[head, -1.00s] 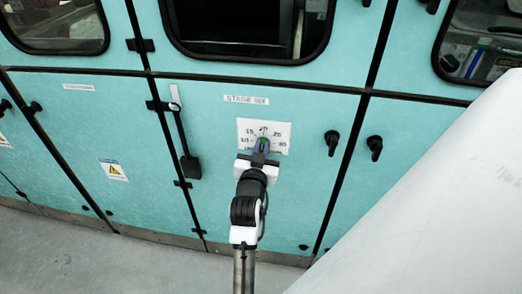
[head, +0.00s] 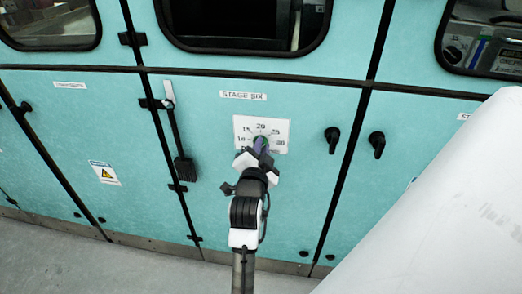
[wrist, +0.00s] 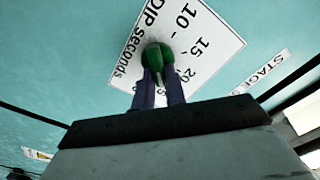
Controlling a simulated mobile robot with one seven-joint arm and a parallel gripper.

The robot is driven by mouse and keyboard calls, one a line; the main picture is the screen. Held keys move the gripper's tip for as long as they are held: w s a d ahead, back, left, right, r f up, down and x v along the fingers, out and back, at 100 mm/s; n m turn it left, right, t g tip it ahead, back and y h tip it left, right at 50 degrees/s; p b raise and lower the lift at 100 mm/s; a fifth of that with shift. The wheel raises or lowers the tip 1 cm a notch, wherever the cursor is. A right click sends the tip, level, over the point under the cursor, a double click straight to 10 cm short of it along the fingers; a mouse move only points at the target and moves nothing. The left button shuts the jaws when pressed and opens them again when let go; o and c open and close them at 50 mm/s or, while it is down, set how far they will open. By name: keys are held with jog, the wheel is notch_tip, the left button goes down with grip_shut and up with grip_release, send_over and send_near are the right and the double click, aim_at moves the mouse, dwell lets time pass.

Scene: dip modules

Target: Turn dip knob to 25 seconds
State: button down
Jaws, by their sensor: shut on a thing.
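The dip knob (wrist: 157,56) is green and round-ended. It stands out from a white dial plate (head: 243,122) on the turquoise panel. The plate reads "DIP seconds" in the wrist view, with 10 and 15 clearly legible beside the knob. In the head view, numbers run around the knob, with 20 at the top and 25 to its upper right. My gripper (wrist: 159,84) is shut on the knob, with a purple finger on each side. It also shows in the head view (head: 262,146), rolled at a tilt. I cannot tell which number the knob points to.
Black door handles (head: 332,134) and (head: 376,144) stick out right of the dial. A black hanging bar (head: 178,140) with a block at its end is on the left. A large pale surface (head: 430,210) fills the lower right. Floor (head: 60,255) shows at lower left.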

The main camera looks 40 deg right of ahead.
dwell(0.4)
jog(key=c, duration=1.4)
grip_release()
jog(key=shift+d, duration=0.1)
jog(key=shift+c, duration=0.2)
jog(key=shift+s, duration=0.1)
